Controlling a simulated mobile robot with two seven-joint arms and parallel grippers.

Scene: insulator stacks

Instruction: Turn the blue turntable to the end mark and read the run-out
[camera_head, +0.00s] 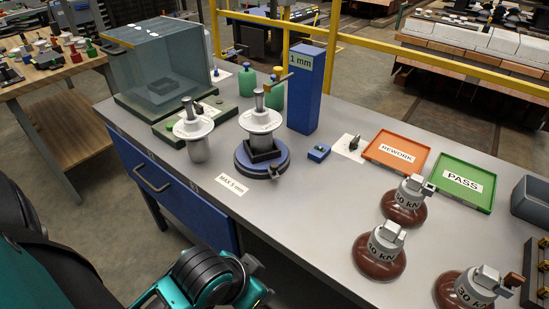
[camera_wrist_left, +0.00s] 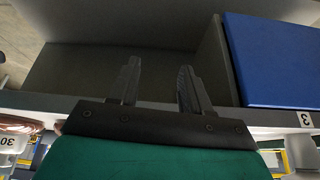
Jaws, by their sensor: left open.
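The blue turntable (camera_head: 240,158) stands on the grey bench in the head view, with a small grey knob (camera_head: 277,169) at its front right rim. A white insulator with a metal pin (camera_head: 261,122) stands upright on it. A blue column (camera_head: 309,95) labelled "1 mm" stands behind; a brown pointer (camera_head: 281,81) reaches from it toward the pin top. I cannot make out an end mark. My left gripper (camera_wrist_left: 158,75) is open and empty in the left wrist view, near the bench's drawer side, away from the turntable. My right gripper is not in view.
A "MAX 5 mm" card (camera_head: 232,185) lies before the turntable. Another white insulator (camera_head: 194,128) stands left. Orange REWORK (camera_head: 375,158) and green PASS (camera_head: 478,203) trays and several brown insulators (camera_head: 372,262) are right. A clear box (camera_head: 160,62) stands back left. The front middle bench is clear.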

